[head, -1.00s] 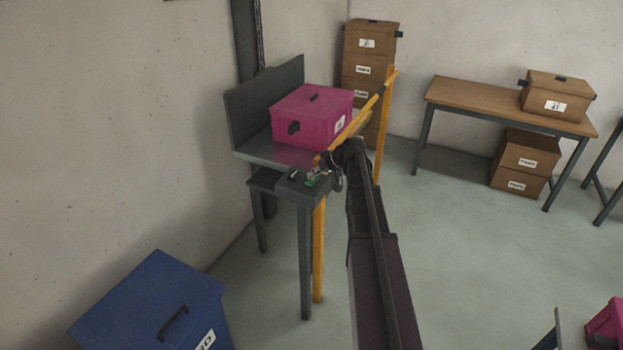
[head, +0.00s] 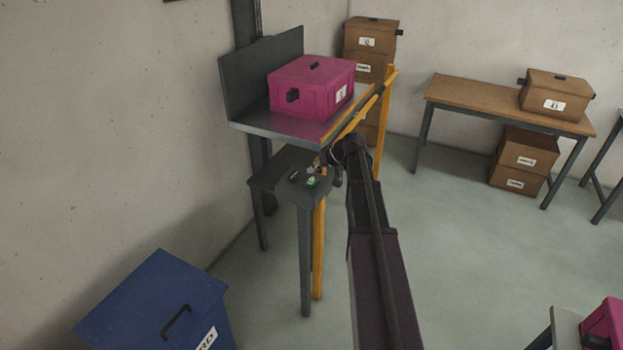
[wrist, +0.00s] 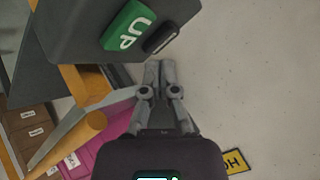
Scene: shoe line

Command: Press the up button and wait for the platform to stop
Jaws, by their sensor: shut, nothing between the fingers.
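The green UP button (wrist: 127,27) sits on a dark control stand (head: 268,182), beside a black control (wrist: 162,37). The button shows as a small green patch in the head view (head: 312,181). My gripper (wrist: 157,66) is shut and empty, its fingertips close to the panel edge near the button. I cannot tell whether they touch anything. In the head view my gripper (head: 314,170) is just above the green patch. The grey platform (head: 262,120) is raised above the stand and carries a pink box (head: 310,92).
A yellow rail (head: 384,110) stands at the platform's right. A blue box (head: 150,295) is at the lower left against the wall. A wooden table (head: 500,105) with brown boxes (head: 525,158) is at the back right. Open floor (head: 470,240) lies right of my arm.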

